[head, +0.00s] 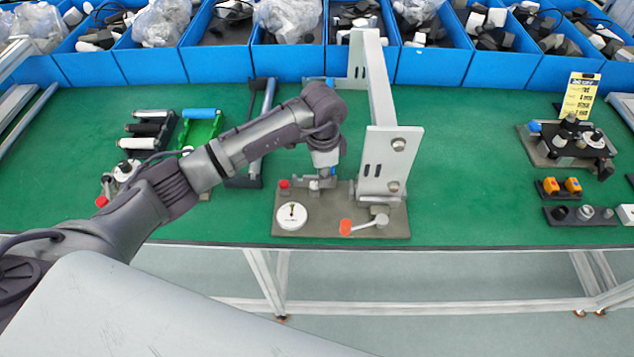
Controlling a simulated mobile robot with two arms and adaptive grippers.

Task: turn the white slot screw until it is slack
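A round white disc (291,216) with a small dark and yellowish mark lies on the front left of a grey-brown fixture plate (320,228). I cannot tell whether it is the white slot screw; no other clear white slotted head shows. My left gripper (321,184) points down over the back of the plate, behind and right of the disc and apart from it. Its fingers are small and merge with grey parts there, so their opening is unclear. My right gripper is not in view.
A tall grey bracket (381,130) stands just right of my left gripper. A red-ended lever (346,227) is at the plate's front. Blue bins (292,62) line the back. A dark fixture (565,145) stands at the right. Green mat (465,170) is clear between.

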